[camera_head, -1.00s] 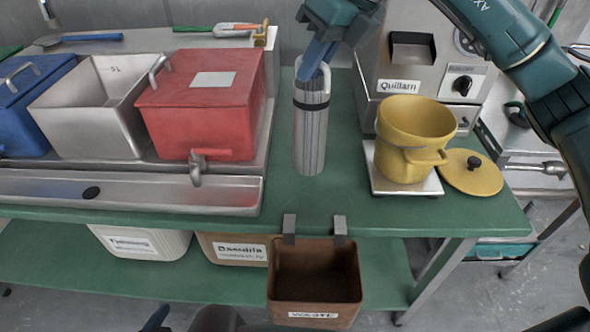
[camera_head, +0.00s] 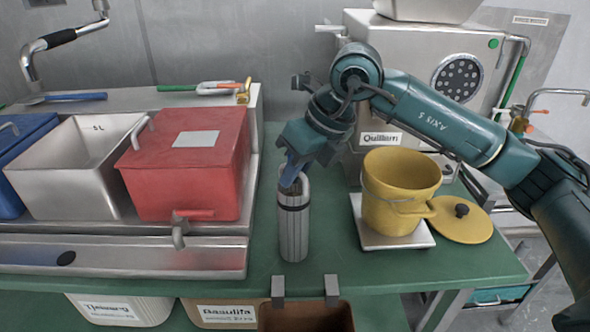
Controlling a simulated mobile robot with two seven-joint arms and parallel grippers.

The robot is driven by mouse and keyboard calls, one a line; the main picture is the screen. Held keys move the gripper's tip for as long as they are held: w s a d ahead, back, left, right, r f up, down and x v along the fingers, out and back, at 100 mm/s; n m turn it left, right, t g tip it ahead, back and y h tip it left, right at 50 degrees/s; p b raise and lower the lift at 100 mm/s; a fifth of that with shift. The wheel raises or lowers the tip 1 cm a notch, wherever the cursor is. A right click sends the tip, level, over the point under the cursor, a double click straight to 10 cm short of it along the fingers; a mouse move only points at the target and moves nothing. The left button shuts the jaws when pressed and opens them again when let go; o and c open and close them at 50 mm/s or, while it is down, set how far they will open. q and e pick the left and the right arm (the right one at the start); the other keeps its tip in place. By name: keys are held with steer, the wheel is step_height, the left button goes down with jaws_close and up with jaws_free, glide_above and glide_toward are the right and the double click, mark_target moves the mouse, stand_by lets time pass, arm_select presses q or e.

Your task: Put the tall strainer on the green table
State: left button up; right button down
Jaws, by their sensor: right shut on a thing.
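The tall strainer (camera_head: 293,227) is a slim metal cylinder with a dark band near its top. It stands upright over the green table (camera_head: 330,270), between the sink unit and the yellow pot. Whether its base touches the table I cannot tell for sure. My right gripper (camera_head: 291,178) comes down from above and is shut on the strainer at its top rim. The fingertips are partly hidden at the rim. My left gripper does not show.
A yellow pot (camera_head: 398,187) stands on a scale (camera_head: 425,238), with its lid (camera_head: 463,222) to the right. The red box (camera_head: 190,165) sits left of the strainer. The grinder (camera_head: 410,60) is behind. A brown waste bin (camera_head: 305,318) hangs at the front edge.

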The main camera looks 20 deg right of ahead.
steer(key=c, duration=2)
jaws_free()
steer(key=shift+f, duration=0.1)
steer(key=o, duration=0.5)
steer(key=shift+r, duration=0.35)
steer(key=v, duration=1.1)
steer(key=shift+s+d+r, duration=0.15)
steer(key=shift+d+r, duration=0.05)
steer(key=shift+r, duration=0.1)
